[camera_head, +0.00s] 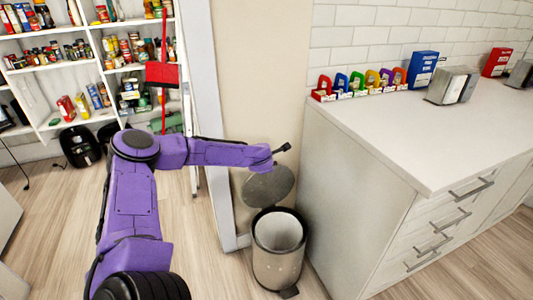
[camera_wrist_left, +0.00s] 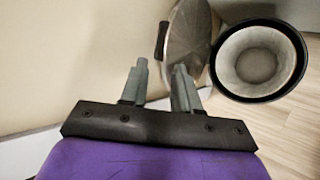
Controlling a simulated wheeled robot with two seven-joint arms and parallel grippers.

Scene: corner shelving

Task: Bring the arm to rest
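My left arm (camera_head: 135,200) is purple and comes in from the lower left, its forearm stretched to the right. My left gripper (camera_head: 284,149) is at its end, above the raised lid of the trash bin. In the left wrist view the left gripper (camera_wrist_left: 161,69) shows two grey fingers apart with nothing between them. My right arm and right gripper are not in view.
An open trash bin (camera_head: 277,265) stands below the gripper, with its round lid (camera_head: 268,186) raised. A white counter (camera_head: 420,120) with drawers is at the right. Stocked shelves (camera_head: 88,66) are at the back left, with wooden floor in front.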

